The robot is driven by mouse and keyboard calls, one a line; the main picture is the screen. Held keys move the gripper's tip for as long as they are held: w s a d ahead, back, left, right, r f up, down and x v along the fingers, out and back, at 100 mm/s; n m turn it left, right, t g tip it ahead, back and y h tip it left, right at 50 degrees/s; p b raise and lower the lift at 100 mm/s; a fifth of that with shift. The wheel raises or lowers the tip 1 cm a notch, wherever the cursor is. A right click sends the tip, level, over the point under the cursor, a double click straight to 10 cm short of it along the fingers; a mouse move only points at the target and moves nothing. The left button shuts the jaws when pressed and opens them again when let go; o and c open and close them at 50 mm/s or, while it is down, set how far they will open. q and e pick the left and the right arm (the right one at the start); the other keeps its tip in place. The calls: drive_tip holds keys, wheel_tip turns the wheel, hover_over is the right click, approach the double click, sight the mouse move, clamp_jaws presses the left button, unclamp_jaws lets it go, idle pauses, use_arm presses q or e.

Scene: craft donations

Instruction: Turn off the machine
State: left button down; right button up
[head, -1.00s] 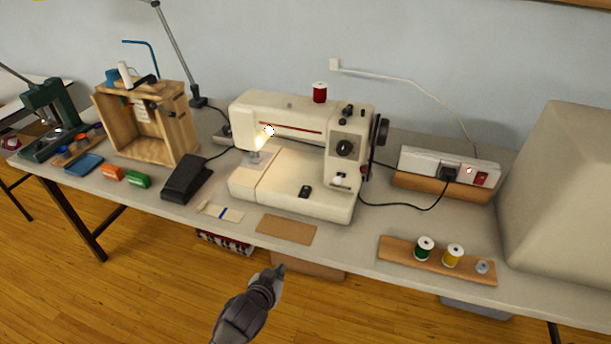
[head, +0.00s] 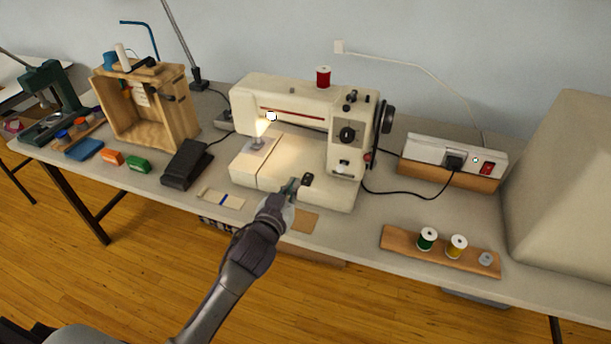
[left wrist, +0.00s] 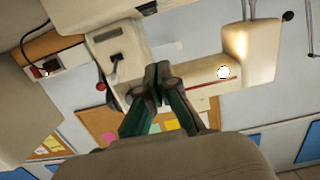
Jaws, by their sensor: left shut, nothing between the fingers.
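The cream sewing machine (head: 285,99) stands upright on the table, with its lamp (head: 271,117) lit over the needle area. My right gripper is not in view.
A power strip (head: 425,150) with a black plug and a red switch (head: 487,168) sits right of the machine. A foot pedal (head: 186,164) lies left. A spool board (head: 400,247) is at front right, beside a large beige cover (head: 565,180). A brown card (head: 305,222) lies in front.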

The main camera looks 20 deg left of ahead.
use_arm(q)
hover_over(306, 181)
drive_tip(key=s, duration=0.1)
drive_tip(key=shift+a+f, duration=0.1)
drive_tip(key=shift+f, duration=0.45)
drive_tip(key=shift+w+f, duration=0.2)
drive_tip(key=shift+f, duration=0.45)
drive_tip(key=shift+w+f, duration=0.15)
drive_tip(key=shift+f, duration=0.45)
drive_tip(key=shift+w+f, duration=0.1)
drive_tip(key=shift+f, duration=0.7)
